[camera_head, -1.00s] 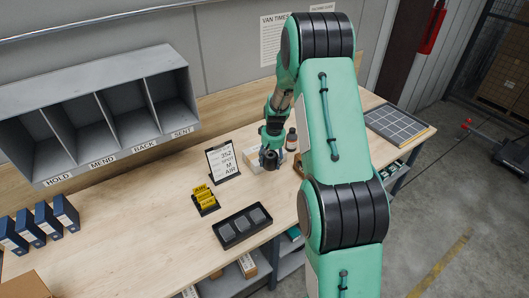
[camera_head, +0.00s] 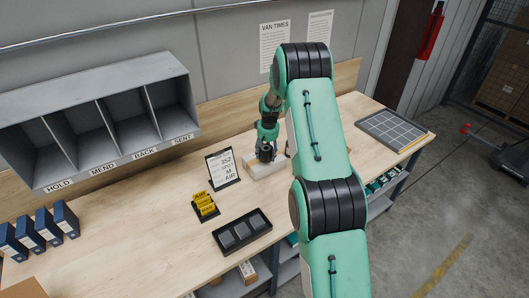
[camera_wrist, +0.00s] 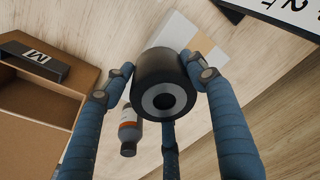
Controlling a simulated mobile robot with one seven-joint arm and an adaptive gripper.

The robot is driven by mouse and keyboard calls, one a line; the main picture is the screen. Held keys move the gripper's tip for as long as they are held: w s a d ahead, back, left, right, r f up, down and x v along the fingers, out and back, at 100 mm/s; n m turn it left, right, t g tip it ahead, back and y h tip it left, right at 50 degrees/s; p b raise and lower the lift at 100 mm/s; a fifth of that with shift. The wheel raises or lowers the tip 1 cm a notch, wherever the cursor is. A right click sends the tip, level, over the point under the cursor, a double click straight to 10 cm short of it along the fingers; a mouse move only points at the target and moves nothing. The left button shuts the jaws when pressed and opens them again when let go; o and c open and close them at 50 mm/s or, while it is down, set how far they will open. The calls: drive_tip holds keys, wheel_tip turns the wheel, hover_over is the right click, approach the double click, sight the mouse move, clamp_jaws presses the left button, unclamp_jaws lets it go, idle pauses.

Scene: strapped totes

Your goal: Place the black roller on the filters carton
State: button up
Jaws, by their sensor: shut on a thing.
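The black roller (camera_wrist: 160,68) is a short dark cylinder with a grey ring and a dark hole on its end face. My gripper (camera_wrist: 150,78) has its fingers closed around the roller in the wrist view. A white carton with an orange patch (camera_wrist: 180,34) lies beyond the roller, partly hidden by it; I cannot read its label. In the head view the gripper (camera_head: 265,154) is over the white carton (camera_head: 263,170) on the bench. Whether the roller touches the carton I cannot tell.
A sign stand (camera_head: 223,168) is left of the carton. A yellow card holder (camera_head: 204,206) and black tray (camera_head: 242,232) are nearer.

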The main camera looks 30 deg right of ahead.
sight(265, 146)
drive_tip(key=shift+w+d+f, duration=0.1)
drive_tip(key=shift+w+d, duration=0.25)
drive_tip(key=shift+w, duration=0.5)
drive_tip(key=shift+w+d+f, duration=0.1)
drive_tip(key=shift+w+d, duration=0.3)
drive_tip(key=shift+w, duration=0.45)
drive_tip(key=shift+w+d, duration=0.35)
drive_tip(key=shift+w, duration=0.5)
drive_tip(key=shift+f+p, duration=0.5)
drive_tip(key=shift+f, duration=1.25)
drive_tip(key=shift+f, duration=0.1)
drive_tip(key=o, duration=1.5)
